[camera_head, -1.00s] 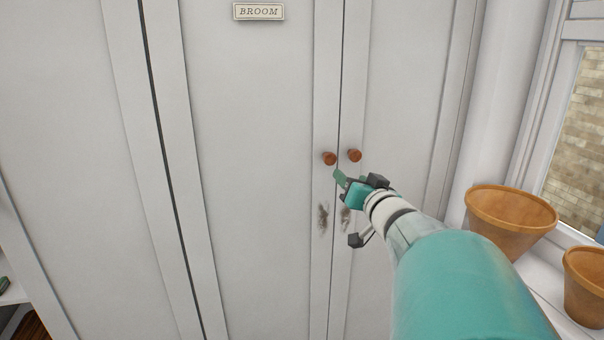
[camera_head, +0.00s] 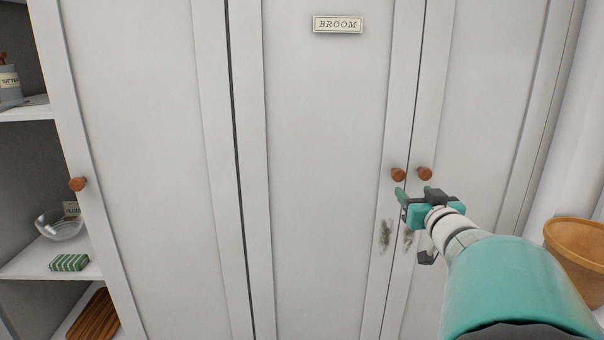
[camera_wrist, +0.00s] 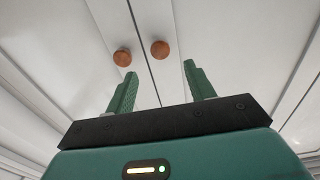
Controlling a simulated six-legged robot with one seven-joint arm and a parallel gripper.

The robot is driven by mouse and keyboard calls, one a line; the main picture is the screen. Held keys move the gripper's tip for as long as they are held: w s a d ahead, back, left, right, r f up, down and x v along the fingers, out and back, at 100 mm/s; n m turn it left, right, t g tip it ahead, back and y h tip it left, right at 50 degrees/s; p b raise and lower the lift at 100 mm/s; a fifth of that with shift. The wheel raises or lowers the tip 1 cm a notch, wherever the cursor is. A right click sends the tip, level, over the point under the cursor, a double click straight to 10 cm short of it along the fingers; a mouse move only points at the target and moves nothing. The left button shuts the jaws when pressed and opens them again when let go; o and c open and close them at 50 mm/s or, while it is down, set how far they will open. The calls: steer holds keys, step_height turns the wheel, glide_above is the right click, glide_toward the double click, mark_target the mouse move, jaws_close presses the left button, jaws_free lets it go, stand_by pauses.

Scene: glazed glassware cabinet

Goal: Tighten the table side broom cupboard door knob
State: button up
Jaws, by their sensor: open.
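Two round reddish-brown knobs sit side by side on the white cupboard doors: a left knob (camera_head: 398,174) on the door labelled BROOM, and a right knob (camera_head: 425,173) across the seam. No table is in view, so I cannot tell which is on the table side. My gripper (camera_head: 414,192) is open and empty, just below both knobs in the head view. In the wrist view, its green fingers (camera_wrist: 160,72) are spread apart. The left knob (camera_wrist: 123,57) shows near the left fingertip and the right knob (camera_wrist: 159,49) between the fingers, beyond their tips. Neither knob is gripped.
The BROOM plate (camera_head: 338,24) is high on the door. Another knob (camera_head: 77,184) is at far left, beside open shelves with a glass bowl (camera_head: 62,224). A terracotta pot (camera_head: 578,250) stands at right.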

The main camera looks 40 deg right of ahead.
mark_target(399, 177)
steer(key=x, duration=0.9)
steer(key=shift+w+d, duration=0.2)
steer(key=shift+w, duration=0.1)
steer(key=c, duration=1)
steer(key=shift+m, duration=0.3)
